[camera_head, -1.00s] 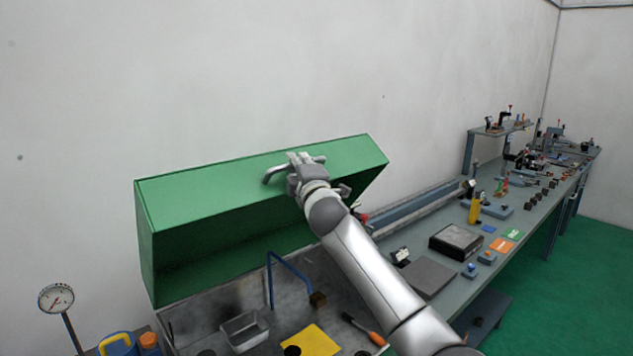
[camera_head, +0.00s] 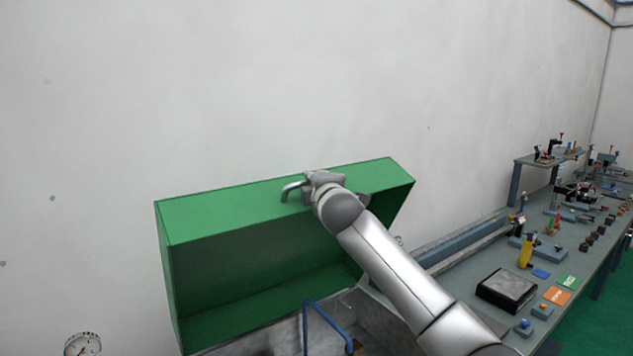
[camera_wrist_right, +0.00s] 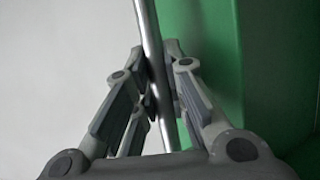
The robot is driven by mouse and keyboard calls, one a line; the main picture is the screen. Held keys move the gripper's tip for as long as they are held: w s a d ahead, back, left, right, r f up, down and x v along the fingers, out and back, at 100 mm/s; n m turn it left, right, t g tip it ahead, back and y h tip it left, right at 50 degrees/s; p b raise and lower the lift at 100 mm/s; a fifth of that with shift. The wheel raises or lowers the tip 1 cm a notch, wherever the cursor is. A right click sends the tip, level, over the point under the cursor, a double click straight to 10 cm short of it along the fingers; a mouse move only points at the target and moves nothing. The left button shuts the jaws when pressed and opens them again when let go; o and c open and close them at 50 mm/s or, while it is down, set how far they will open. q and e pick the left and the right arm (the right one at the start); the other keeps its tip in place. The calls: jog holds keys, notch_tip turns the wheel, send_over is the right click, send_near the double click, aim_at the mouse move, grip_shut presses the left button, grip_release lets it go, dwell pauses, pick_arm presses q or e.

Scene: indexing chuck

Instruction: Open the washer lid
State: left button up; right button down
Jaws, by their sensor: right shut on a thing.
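The green washer lid (camera_head: 250,275) stands raised on the washer, tilted back toward the wall, its hollow inside facing the head camera. Its bar handle (camera_head: 291,190) is on the lid's front face, which now points upward. My right gripper (camera_head: 318,182) is at the handle. In the right wrist view the gripper (camera_wrist_right: 158,85) has its fingers closed around the metal handle bar (camera_wrist_right: 150,40), with the green lid (camera_wrist_right: 205,70) beside it. The fingertips are partly hidden by the wrist in the head view. My left gripper is not in view.
Inside the washer, a blue bent tube (camera_head: 325,322) rises below the lid. A workbench (camera_head: 470,275) with a black box (camera_head: 506,291), coloured cards and several fixtures runs along the right. A gauge (camera_head: 82,345) stands at bottom left. The wall is close behind the lid.

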jog(key=shift+r, duration=0.2)
jog(key=c, duration=1.7)
grip_release()
jog(key=shift+s, duration=0.1)
jog(key=shift+f, duration=0.1)
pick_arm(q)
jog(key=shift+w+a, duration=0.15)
pick_arm(e)
jog(key=shift+v, duration=6)
